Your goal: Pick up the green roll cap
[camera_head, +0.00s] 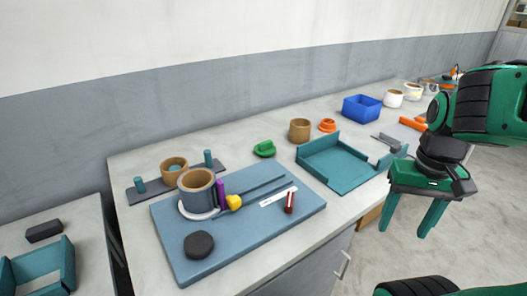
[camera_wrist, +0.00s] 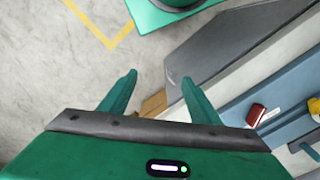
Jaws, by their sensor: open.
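The green roll cap (camera_head: 265,149) lies on the light worktop near its middle, behind the blue board and left of a tan roll. It is a small green piece with a raised top. It does not show in the wrist view. My gripper (camera_head: 408,228) is at the right in the head view, out past the worktop's front edge and well to the right of the cap. Its two green fingers point down, spread apart and empty. In the wrist view the open fingers (camera_wrist: 160,82) have floor between them.
A teal tray (camera_head: 345,165), a tan roll (camera_head: 300,130), an orange cap (camera_head: 327,125) and a blue bin (camera_head: 361,108) stand nearby. Space around the green cap is fairly clear.

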